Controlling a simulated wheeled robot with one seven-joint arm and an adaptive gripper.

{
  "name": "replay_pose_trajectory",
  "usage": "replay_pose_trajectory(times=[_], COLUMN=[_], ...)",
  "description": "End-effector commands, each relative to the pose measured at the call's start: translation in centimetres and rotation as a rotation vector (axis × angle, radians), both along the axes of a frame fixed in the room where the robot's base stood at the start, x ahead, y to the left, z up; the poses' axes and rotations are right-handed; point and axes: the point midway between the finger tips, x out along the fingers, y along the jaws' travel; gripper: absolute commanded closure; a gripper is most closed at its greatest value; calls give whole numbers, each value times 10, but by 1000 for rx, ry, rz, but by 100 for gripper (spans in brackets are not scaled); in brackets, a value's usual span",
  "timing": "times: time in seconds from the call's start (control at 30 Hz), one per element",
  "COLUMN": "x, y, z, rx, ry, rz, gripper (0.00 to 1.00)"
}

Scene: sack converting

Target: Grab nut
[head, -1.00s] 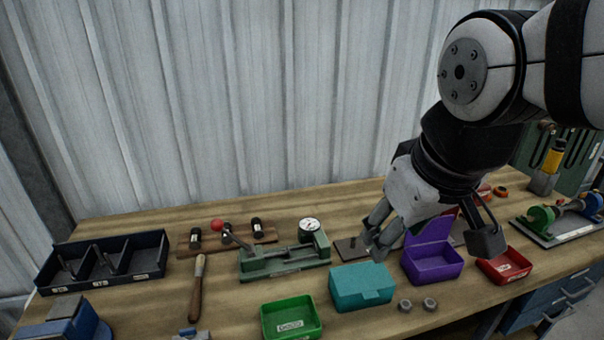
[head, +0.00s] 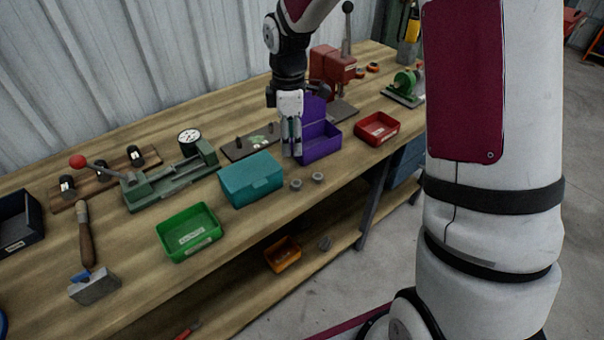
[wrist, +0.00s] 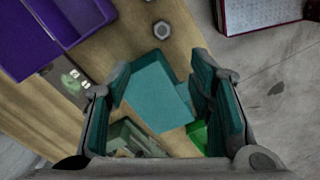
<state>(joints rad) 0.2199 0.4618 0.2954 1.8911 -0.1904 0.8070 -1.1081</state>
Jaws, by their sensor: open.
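Two grey nuts, a left one (head: 296,184) and a right one (head: 318,177), lie on the wooden bench near its front edge, beside the teal box. My gripper (head: 291,150) points down in front of the purple box, above and behind the nuts in the head view. In the wrist view my gripper (wrist: 165,88) has its fingers apart with nothing held; the teal box shows between them.
The closed teal box (head: 251,180) and open-lidded purple box (head: 320,142) flank the nuts. A green bin (head: 190,233) and red bin (head: 377,128) stand further out. An orange bin (head: 283,254) sits on the lower shelf. Bench around the nuts is bare.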

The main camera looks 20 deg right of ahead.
Motion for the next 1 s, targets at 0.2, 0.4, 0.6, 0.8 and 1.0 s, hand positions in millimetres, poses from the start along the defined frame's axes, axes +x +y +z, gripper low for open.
replay_pose_trajectory(times=[0.2,0.4,0.6,0.8,1.0], x=[4,2,3,1,-5], y=[1,1,1,0,-4], z=[-24,-62,-88,-100,-128], rx=[8,7,7,6,7], ry=[12,14,11,11,13], rz=[28,27,27,25,25], gripper=[52,52,52,52,52])
